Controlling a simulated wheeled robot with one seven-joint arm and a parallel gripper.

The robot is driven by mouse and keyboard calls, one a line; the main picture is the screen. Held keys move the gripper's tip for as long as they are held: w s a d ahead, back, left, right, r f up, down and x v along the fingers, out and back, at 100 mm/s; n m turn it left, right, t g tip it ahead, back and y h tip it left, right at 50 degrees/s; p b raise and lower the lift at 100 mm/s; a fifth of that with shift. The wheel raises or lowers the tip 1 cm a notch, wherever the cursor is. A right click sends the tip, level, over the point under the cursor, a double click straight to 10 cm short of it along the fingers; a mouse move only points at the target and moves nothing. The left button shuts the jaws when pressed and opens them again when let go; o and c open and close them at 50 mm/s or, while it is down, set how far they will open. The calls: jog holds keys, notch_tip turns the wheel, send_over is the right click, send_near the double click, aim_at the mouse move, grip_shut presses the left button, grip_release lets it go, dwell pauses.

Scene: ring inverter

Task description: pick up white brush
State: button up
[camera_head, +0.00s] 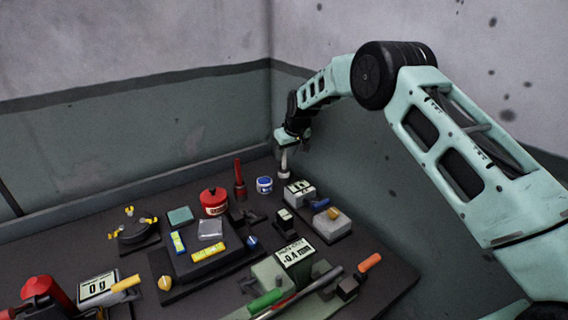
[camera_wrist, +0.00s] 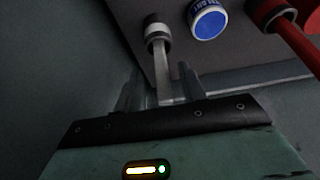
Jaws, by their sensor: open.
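The white brush (camera_head: 284,171) stands upright on the dark table near the back corner, below my gripper (camera_head: 285,146) in the head view. In the wrist view the brush (camera_wrist: 157,32) shows a pale head with a dark band and a grey handle. The handle reaches between the two fingers of my gripper (camera_wrist: 161,88). The gripper is open, with a finger on each side of the handle. I cannot tell whether either finger touches it.
A blue-and-white jar (camera_head: 264,185) stands close left of the brush, with a red-handled tool (camera_head: 239,180) beyond it. A red canister (camera_head: 214,201) is farther left. A grey block with a display (camera_head: 300,193) sits in front. Walls rise close behind.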

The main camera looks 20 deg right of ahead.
aim_at(285, 156)
jog(key=shift+p+x, duration=0.6)
jog(key=shift+x, duration=1.3)
jog(key=shift+s, duration=0.1)
grip_shut()
jog(key=shift+r, duration=0.1)
notch_tip(285, 156, up, 10)
jog(key=b, duration=0.3)
